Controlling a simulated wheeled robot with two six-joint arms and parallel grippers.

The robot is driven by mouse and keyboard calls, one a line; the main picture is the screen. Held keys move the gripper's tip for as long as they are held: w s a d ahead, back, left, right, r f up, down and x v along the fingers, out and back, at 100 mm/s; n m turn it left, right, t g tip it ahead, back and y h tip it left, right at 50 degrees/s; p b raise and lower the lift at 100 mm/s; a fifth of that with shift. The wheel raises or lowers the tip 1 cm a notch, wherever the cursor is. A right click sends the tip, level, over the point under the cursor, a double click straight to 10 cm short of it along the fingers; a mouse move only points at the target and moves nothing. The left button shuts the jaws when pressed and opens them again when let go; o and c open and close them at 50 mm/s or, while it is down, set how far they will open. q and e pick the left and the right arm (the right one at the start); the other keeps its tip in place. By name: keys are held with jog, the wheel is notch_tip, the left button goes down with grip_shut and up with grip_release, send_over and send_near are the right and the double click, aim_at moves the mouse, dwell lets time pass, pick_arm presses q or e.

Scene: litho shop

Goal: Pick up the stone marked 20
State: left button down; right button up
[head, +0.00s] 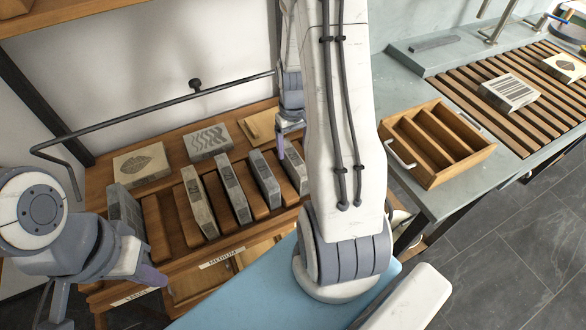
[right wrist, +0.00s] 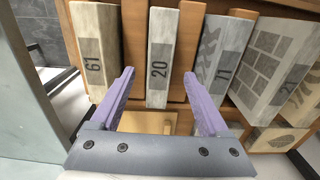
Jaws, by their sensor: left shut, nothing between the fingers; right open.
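The stone marked 20 (right wrist: 161,52) is a pale slab standing on edge in a wooden rack, its number showing in the right wrist view. My right gripper (right wrist: 162,100) is open, its two purple fingers apart, with the stone in line between them. No contact shows. My right gripper (head: 283,147) is mostly hidden there. My left gripper (head: 152,276) is shut and empty at the rack's left end.
A stone marked 21 (right wrist: 275,62) stands further right. Flat stones lie behind, one with leaves (head: 142,162), one with waves (head: 208,141). An open wooden crate (head: 436,142) sits on the counter.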

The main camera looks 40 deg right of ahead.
aim_at(294, 162)
notch_tip(294, 162, down, 8)
jog(key=shift+r+p, duration=0.15)
jog(key=shift+p, duration=0.25)
grip_shut()
jog(key=shift+d+r, duration=0.1)
jog(key=shift+r, duration=0.05)
dwell(1.3)
